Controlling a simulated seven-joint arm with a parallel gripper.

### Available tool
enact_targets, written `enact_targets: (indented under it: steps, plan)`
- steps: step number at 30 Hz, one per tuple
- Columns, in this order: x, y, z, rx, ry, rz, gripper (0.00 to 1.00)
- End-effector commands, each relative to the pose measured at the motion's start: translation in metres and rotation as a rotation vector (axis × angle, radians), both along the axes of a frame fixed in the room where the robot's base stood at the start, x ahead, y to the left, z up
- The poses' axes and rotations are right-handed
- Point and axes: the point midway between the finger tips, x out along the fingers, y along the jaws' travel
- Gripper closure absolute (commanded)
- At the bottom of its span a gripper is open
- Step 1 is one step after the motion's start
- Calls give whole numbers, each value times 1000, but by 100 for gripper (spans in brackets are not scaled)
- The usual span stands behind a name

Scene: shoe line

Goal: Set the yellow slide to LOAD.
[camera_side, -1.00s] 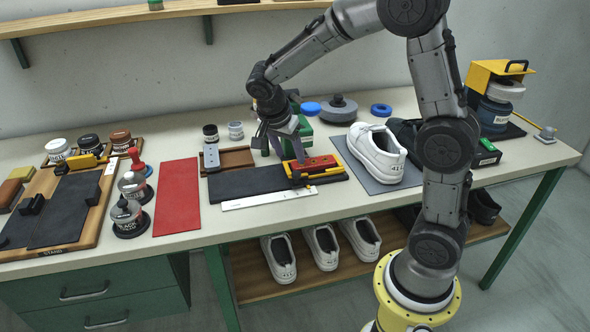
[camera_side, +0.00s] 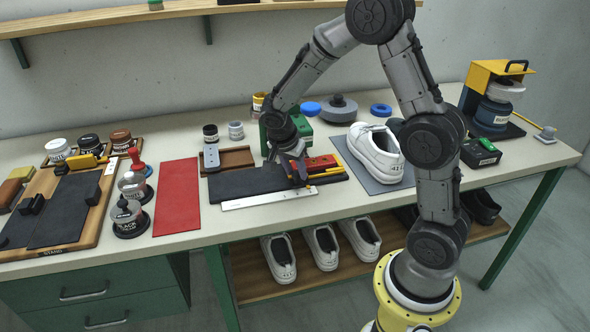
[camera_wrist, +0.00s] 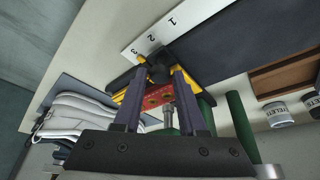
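The yellow slide (camera_side: 325,176) is part of a low fixture with a dark base and a red block (camera_side: 319,163). In the wrist view, yellow parts (camera_wrist: 190,73) show beside the red block (camera_wrist: 158,97). A black knob (camera_wrist: 156,72) stands at the fixture's end. My gripper (camera_side: 299,175) is low over the fixture's left end. In the wrist view, my gripper (camera_wrist: 158,75) has its two fingers apart, with the knob showing at their tips. I cannot tell whether either finger touches it. No LOAD marking is readable, and the gripper partly hides the slide.
A white strip (camera_side: 268,200) numbered 1, 2, 3 lies in front of a dark mat (camera_side: 240,183). A white shoe (camera_side: 376,152) stands close on the right. A green block (camera_side: 320,133) is behind. A red mat (camera_side: 177,197) lies to the left.

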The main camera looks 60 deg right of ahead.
Motion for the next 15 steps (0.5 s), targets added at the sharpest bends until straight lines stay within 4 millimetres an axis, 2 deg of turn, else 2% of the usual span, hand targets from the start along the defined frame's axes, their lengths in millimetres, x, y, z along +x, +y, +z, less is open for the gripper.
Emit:
enact_targets:
  steps: [1, 6, 15]
  plan:
    - [0, 0, 0, 0, 0, 0, 70]
    - [0, 0, 0, 0, 0, 0, 100]
    - [0, 0, 1, 0, -1, 0, 100]
